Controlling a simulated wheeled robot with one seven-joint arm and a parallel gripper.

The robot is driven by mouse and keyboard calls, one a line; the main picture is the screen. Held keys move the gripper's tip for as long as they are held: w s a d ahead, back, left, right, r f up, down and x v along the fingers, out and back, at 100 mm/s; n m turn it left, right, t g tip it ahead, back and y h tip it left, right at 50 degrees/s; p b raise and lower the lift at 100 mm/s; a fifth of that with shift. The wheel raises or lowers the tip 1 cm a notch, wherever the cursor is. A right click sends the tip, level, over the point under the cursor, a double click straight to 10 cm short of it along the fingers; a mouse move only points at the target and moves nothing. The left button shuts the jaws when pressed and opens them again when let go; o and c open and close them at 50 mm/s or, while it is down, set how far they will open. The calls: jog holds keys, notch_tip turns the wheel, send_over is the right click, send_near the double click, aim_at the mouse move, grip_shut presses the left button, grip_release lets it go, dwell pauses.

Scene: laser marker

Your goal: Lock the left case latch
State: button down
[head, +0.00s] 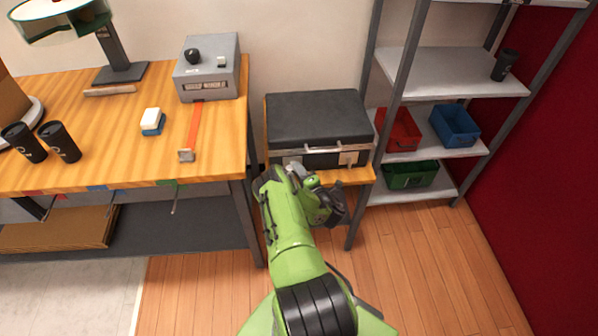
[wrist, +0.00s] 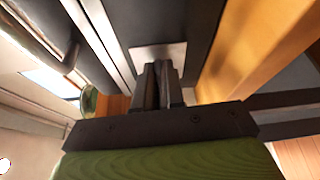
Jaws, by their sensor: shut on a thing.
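The dark case (head: 318,115) lies with its lid down on a small wooden table, its metal-rimmed front facing me. The left case latch, a pale metal plate (wrist: 150,52) in the wrist view, is at my fingertips. My arm largely hides it in the head view. My gripper (wrist: 159,82) is at the case's front left, its two dark fingers close together and shut on the left latch. The latch part between the fingers is hidden. The right latch (head: 349,157) shows uncovered on the case front.
A workbench (head: 95,165) stands left with a grey box (head: 207,68), an orange strap (head: 194,125) and black cups. A metal shelf (head: 435,75) with red, blue and green bins stands close on the right. The small table's edge (head: 345,177) lies just below the case front.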

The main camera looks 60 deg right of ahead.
jog(key=shift+f+m, duration=0.25)
jog(key=shift+m, duration=0.25)
jog(key=c, duration=1.2)
grip_release()
jog(key=shift+r, duration=0.1)
jog(key=shift+c, duration=0.2)
jog(key=shift+b, duration=0.35)
